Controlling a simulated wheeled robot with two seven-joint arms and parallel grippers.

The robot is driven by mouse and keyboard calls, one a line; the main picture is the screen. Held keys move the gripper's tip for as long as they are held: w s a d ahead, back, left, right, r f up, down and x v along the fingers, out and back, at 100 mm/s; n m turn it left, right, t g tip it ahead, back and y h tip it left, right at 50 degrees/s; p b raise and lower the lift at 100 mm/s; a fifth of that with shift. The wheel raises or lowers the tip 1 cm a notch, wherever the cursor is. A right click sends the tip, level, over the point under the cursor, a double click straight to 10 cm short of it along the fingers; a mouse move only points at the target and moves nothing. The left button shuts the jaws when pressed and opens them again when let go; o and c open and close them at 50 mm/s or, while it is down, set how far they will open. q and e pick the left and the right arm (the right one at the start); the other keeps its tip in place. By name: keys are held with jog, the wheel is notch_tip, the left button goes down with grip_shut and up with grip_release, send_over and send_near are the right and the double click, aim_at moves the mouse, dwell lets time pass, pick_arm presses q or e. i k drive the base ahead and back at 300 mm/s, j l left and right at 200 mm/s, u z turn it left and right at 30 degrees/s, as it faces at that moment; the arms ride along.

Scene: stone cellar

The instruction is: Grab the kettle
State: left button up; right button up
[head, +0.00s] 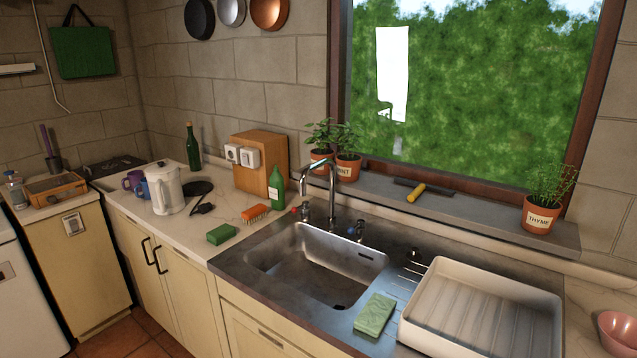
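A white kettle (167,189) stands upright on the pale worktop at the left, left of the sink. Its lid shows on top and its handle appears to be on its right side. A dark round base (198,188) and a black plug lie on the worktop just right of it. A purple mug (133,180) and a blue mug (143,190) stand close behind it on the left. Neither of my grippers is in the head view.
A metal sink (318,262) with a tap fills the middle. A green sponge (221,234), an orange brush (255,212), green bottles and a wooden box (259,164) stand around the worktop. A white dish rack (482,308) is at the right. Worktop in front of the kettle is clear.

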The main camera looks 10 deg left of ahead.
aim_at(165, 190)
jog(key=i+j+z, duration=0.1)
jog(key=j, duration=0.35)
jog(key=i+j+z, duration=0.1)
jog(key=j, duration=0.4)
jog(key=i+j+z, duration=0.1)
jog(key=j, duration=0.4)
jog(key=i+j+z, duration=0.1)
jog(key=j, duration=0.35)
jog(key=i+j+z, duration=0.1)
jog(key=j, duration=0.45)
